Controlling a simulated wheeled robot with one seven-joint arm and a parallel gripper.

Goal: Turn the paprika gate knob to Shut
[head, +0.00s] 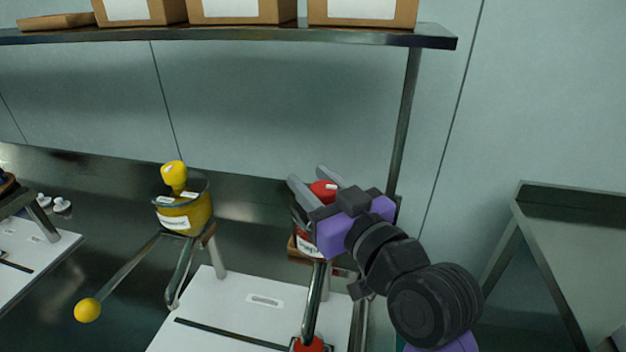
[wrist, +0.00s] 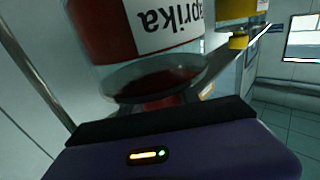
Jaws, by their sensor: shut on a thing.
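The paprika hopper (head: 309,244) stands at the back, right of centre, mostly hidden behind my gripper. Its red gate knob (head: 322,189) sits on top and carries a small white mark. My gripper (head: 307,177) reaches in from the right, with one finger on each side of the knob, shut on it. The Shut marking and the knob's setting cannot be read. The wrist view shows the hopper's clear body with red powder and an upside-down "paprika" label (wrist: 170,30), close to my gripper's body. The fingertips are hidden there.
A yellow hopper (head: 184,217) with a yellow knob stands to the left. A yellow-ended lever (head: 87,310) and a red-ended lever (head: 307,345) reach forward beside a white box (head: 225,300). A shelf (head: 230,38) with cartons runs above. A metal table (head: 570,225) stands at the right.

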